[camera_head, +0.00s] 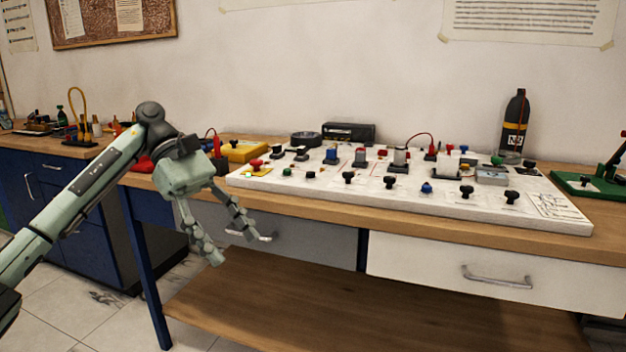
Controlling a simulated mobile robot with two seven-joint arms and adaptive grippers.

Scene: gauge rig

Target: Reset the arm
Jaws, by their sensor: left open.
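My left arm (90,180) comes in from the left and bends down at the wrist. Its gripper (236,250) is open and empty, with its fingers spread and pointing down. It hangs in front of the workbench (480,218), by the grey drawer (310,248). The fingers look apart from the bench, though the exact gap is hard to tell. My right gripper is not in view.
A white panel (400,196) with several knobs and coloured terminals lies on the workbench. A black bottle (515,125) stands behind it. A white drawer (420,258) and a lower wooden shelf (330,305) are below. A blue cabinet (50,195) stands left.

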